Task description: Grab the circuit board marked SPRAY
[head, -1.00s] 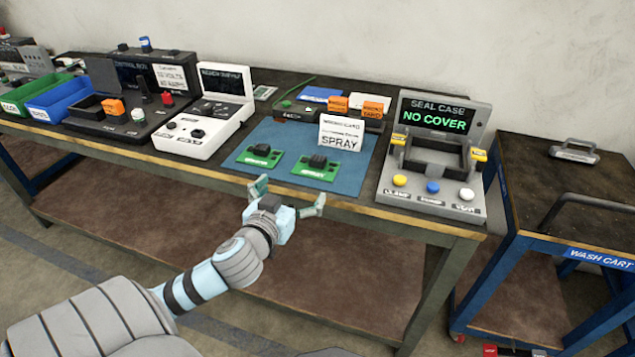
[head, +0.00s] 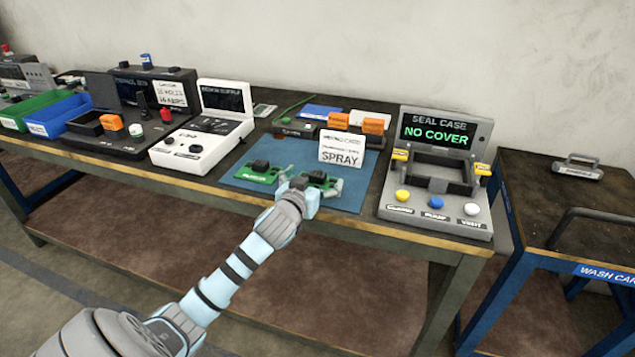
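Two green circuit boards with dark blocks on top lie on a blue mat (head: 344,199) on the workbench. The left board (head: 260,174) is fully clear of my arm. The right board (head: 318,178) is partly hidden by my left gripper (head: 311,183). Its fingers are open, spread to either side of the right board; I cannot tell whether they touch it. A white card (head: 341,149) reading SPRAY stands just behind the right board. The small labels on the boards are too small to read. My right gripper is not in view.
A grey seal case station (head: 437,216) with a NO COVER screen stands right of the mat. A white console (head: 188,151) stands left of it. Orange tagged items (head: 374,126) lie behind the card. A blue-framed wash cart (head: 540,249) stands at right.

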